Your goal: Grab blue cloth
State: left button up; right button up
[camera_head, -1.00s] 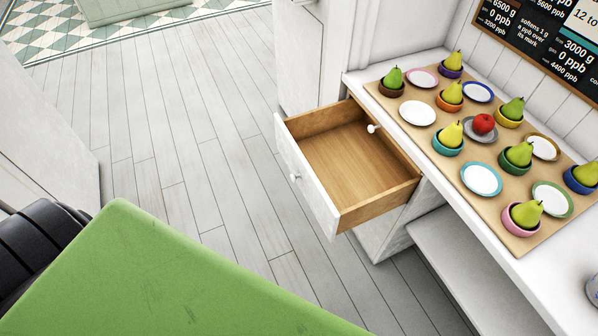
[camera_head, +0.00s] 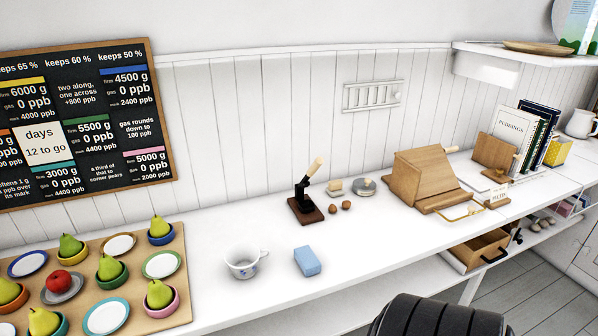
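A small light blue block-like item (camera_head: 307,261) lies on the white counter, near its front edge, just right of a white cup. It is the only loose light blue item in view; it looks like a folded cloth or a sponge, and I cannot tell which. Neither of my grippers is in view.
The cup (camera_head: 245,262) stands close to the left of the blue item. A board (camera_head: 180,262) with pears in bowls and plates is further left. A lever tool (camera_head: 307,194), nuts and a wooden box (camera_head: 424,182) stand behind and right. The counter right of the blue item is clear.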

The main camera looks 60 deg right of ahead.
aim_at(308, 260)
jog(key=z, duration=1.7)
